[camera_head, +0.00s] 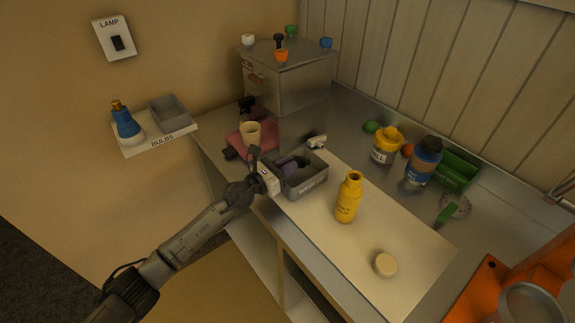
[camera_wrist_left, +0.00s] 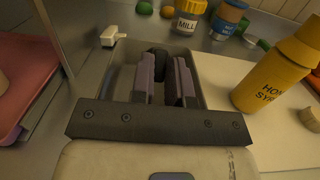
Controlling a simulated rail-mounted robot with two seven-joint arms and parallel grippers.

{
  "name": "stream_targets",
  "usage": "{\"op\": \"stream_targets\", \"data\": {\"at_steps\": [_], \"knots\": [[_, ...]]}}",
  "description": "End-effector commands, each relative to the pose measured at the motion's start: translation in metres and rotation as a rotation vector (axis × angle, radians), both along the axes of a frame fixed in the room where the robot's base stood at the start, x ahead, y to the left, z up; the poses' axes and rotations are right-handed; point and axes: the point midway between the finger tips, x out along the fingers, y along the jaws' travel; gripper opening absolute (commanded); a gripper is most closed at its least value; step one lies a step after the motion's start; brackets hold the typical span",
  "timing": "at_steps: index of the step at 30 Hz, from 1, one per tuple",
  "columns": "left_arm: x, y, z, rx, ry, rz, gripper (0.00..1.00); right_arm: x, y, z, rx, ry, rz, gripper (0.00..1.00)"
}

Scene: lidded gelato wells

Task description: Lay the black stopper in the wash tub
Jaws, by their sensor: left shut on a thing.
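My left gripper (camera_head: 292,166) is shut on the black stopper (camera_wrist_left: 159,57), which shows dark between the purple-grey finger pads in the left wrist view. The grey wash tub (camera_head: 313,186) stands on the counter; its rim also shows around the fingers in the left wrist view (camera_wrist_left: 214,72). The fingers and stopper are over or inside the tub's opening. I cannot tell whether the stopper touches the tub floor. My right gripper is not in view.
A yellow syrup bottle (camera_head: 348,198) stands right of the tub, with a beige round piece (camera_head: 385,264) nearby. A metal cabinet (camera_head: 294,82) rises behind. Jars (camera_head: 386,146) line the back.

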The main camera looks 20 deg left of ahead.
Motion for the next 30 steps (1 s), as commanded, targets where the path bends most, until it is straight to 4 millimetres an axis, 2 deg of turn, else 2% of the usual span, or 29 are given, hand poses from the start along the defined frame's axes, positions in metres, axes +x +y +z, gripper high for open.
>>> {"op": "stream_targets", "data": {"at_steps": [3,4,13,30], "knots": [[0.0,0.0,0.0001,0.0,0.0,0.0,0.0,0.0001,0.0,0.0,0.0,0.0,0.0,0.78],[0.0,0.0,0.0001,0.0,0.0,0.0,0.17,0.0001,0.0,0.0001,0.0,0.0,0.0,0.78],[0.0,0.0,-0.0001,0.0,0.0,0.0,0.45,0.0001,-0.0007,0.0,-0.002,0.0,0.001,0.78],[0.0,0.0,-0.0002,0.0,0.0,0.0,0.45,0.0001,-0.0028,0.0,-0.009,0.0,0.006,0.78]]}}
